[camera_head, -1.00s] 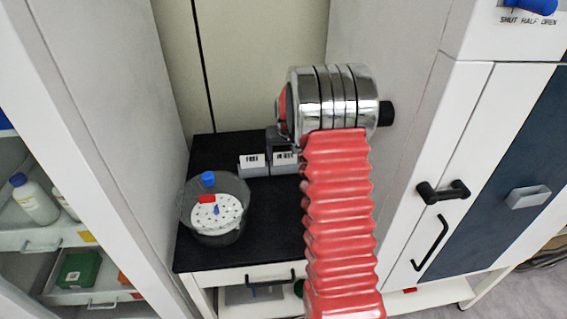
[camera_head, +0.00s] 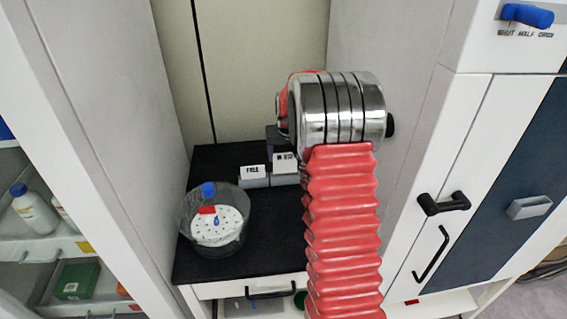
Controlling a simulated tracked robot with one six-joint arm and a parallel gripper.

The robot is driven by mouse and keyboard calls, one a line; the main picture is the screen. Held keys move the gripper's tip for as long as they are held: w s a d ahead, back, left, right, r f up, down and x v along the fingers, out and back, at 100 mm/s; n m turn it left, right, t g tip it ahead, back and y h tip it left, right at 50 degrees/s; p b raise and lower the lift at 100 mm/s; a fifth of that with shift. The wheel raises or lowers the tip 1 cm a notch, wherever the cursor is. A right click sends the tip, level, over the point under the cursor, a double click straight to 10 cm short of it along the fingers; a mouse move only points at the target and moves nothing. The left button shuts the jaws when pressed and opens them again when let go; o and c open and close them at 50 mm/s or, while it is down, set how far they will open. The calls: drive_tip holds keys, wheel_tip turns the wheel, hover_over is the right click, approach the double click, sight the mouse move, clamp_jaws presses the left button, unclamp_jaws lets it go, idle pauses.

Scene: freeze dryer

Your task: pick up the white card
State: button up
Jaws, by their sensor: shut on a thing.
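My arm reaches up the middle of the view, with red ribbed bellows and a silver banded wrist. My gripper's jaws are hidden behind the wrist, so I see neither them nor anything between them. Two small grey holders with white, black-lettered fronts stand at the back of the black worktop (camera_head: 270,225). The left front (camera_head: 252,171) seems to read FREE. The right one (camera_head: 285,158) seems to read IN USE and sits close to the wrist in the picture. I cannot pick out a separate white card.
A clear round vessel (camera_head: 240,240) with a white perforated disc and blue and red parts stands at the worktop's left. Open shelves with a white bottle (camera_head: 34,209) and a green box (camera_head: 77,281) are at left. A cabinet with a black handle (camera_head: 443,204) is at right.

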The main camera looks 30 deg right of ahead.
wheel_tip(320, 180, up, 6)
drive_tip(key=shift+f, duration=0.2)
idle(0.4)
drive_tip(key=o, duration=0.4)
drive_tip(key=c, duration=0.7)
drive_tip(key=shift+s, duration=0.2)
